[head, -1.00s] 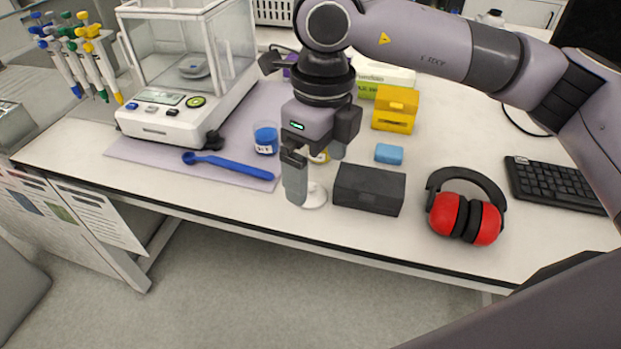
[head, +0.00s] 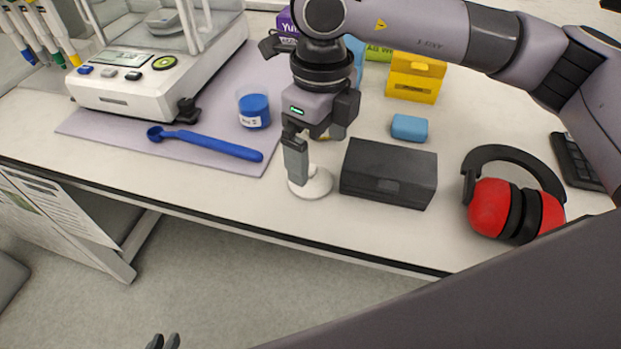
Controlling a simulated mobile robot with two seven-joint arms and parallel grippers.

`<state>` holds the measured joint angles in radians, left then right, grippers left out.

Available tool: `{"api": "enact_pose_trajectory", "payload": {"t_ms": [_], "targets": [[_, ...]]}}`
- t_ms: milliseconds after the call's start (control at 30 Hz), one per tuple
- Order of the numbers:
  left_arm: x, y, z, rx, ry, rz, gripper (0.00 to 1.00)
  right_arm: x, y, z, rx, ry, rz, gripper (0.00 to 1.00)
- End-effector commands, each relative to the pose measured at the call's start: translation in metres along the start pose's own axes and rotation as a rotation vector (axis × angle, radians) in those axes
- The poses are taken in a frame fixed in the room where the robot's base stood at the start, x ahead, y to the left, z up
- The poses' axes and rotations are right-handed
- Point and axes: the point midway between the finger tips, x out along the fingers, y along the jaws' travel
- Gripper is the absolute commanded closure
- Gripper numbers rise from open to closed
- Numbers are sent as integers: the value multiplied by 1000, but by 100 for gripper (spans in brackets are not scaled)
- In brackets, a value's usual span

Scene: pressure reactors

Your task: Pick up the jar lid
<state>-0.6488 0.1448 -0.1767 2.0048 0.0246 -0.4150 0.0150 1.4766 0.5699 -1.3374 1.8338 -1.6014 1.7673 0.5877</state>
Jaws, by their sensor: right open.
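The jar lid is a white disc (head: 314,184) lying flat on the bench near its front edge. My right gripper (head: 314,152) points down above it, open, with one grey finger in front of part of the lid. I cannot tell whether that finger touches the lid. The clear jar (head: 253,108) with blue contents and a label stands without a lid to the left of the gripper. Only the dark tips of my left gripper (head: 164,342) show at the bottom edge, away from the bench.
A dark grey box (head: 388,172) stands just right of the lid. Red ear muffs (head: 515,208), a blue block (head: 409,127) and a yellow box (head: 415,78) are further right. A blue spoon (head: 205,141) lies on the mat left, before the balance (head: 130,92).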

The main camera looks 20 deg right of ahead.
Motion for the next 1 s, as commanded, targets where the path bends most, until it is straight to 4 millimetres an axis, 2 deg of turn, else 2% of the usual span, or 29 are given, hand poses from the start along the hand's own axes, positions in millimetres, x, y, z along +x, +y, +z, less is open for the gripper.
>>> {"api": "enact_pose_trajectory", "payload": {"t_ms": [233,333,633,667,800,833,1000], "targets": [[-3,-2,-7,5,11,-4,79,33,6,13,0,3,2,0],[-2,-4,-6,5,10,-7,79,46,5,12,1,3,2,0],[0,-5,0,6,-1,-10,79,53,5,12,0,0,1,0],[0,-5,0,6,-1,-10,79,53,5,12,0,0,1,3],[0,-5,-1,6,0,-10,79,53,5,12,0,0,1,49],[0,-5,-1,6,1,-10,79,53,5,12,0,0,1,54],[-1,-5,-2,6,3,-10,79,53,5,12,0,0,1,55]]}}
